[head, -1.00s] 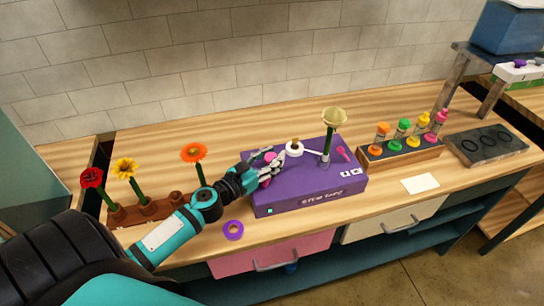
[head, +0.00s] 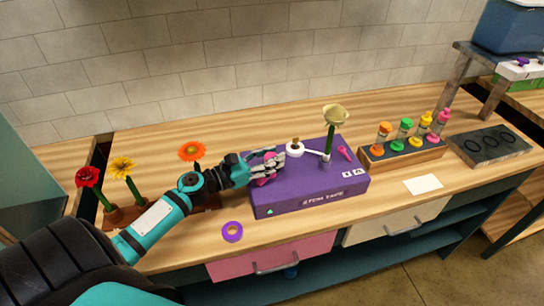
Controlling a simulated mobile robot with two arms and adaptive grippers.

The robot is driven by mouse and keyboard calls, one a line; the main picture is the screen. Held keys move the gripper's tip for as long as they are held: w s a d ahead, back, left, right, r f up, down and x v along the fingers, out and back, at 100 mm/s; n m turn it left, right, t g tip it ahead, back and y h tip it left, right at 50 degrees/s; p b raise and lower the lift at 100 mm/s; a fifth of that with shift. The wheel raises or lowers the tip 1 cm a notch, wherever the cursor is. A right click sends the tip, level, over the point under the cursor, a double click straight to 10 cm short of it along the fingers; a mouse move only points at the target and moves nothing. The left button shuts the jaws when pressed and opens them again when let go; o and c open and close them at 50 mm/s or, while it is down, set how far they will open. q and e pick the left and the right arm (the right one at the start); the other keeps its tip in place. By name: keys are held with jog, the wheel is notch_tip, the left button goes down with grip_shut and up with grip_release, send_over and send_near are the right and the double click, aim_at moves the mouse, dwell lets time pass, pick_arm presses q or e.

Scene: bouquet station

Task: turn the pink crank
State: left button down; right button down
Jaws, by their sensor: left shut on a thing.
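The purple box (head: 310,191) stands on the wooden table, with a pale cream flower (head: 334,116) upright on its top right part. A white round part (head: 295,148) with a brown centre sits on the box, and a white arm runs from it toward the flower stem. My left gripper (head: 275,164) is over the left back part of the box top, shut on the pink crank (head: 270,156), which is mostly hidden by the fingers. A pink lever (head: 344,153) lies at the right of the box top. My right gripper is not in view.
A brown holder (head: 113,217) with red, yellow and orange flowers is at the left, partly behind my arm. A purple ring (head: 232,231) lies in front of the box. A wooden rack (head: 402,156) of coloured bottles, a white card (head: 423,184) and a dark tray (head: 489,147) are at the right.

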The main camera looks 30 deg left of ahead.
pick_arm(q)
jog(key=c, duration=0.9)
grip_release()
jog(key=shift+s, duration=0.1)
jog(key=v, duration=1.2)
